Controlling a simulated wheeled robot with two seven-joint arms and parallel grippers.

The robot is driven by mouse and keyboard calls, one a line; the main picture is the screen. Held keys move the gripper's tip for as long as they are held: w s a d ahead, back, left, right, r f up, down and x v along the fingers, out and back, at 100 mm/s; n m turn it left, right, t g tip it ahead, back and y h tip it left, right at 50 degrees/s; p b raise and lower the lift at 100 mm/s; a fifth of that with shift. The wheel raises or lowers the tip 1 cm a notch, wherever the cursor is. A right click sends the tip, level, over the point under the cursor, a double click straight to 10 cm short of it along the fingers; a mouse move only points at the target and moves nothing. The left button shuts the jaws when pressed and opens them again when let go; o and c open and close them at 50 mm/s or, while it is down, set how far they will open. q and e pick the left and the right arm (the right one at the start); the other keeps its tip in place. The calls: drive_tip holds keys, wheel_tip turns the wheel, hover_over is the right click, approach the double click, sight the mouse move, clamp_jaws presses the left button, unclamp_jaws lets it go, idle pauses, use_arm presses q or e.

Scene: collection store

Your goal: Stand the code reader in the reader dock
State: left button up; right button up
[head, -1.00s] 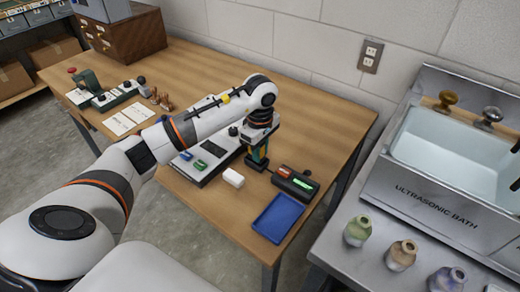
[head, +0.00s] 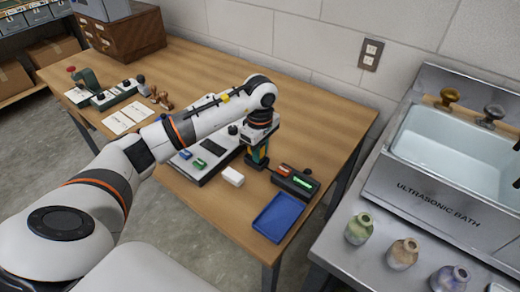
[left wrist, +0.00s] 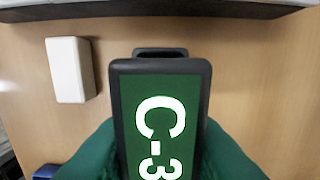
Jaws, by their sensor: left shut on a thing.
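My left gripper (head: 258,148) is shut on a dark, green-sided thing that I take to be the code reader (head: 254,160). In the left wrist view the reader (left wrist: 160,110) has a black rim and a green face marked "C-3", with rounded green shapes on both sides. In the head view the gripper covers most of it; its dark lower end is close to the tabletop, and I cannot tell whether it touches. A black box (head: 308,190) with a red piece and a bright green strip is just right of it, perhaps the reader dock. My right gripper is out of view.
On the wooden table (head: 325,125), a white block (head: 232,177) and a blue tray (head: 277,217) are near the front edge. A grey panel (head: 209,172) with coloured pieces lies left of the gripper. A steel bench with bottles and an ultrasonic bath (head: 425,185) is right.

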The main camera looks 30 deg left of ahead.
use_arm(q)
drive_tip(key=shift+f, duration=0.2)
drive_tip(key=o, duration=0.5)
drive_tip(key=shift+r, duration=0.1)
drive_tip(key=shift+r+p, duration=3.4)
drive_tip(key=shift+r, duration=2)
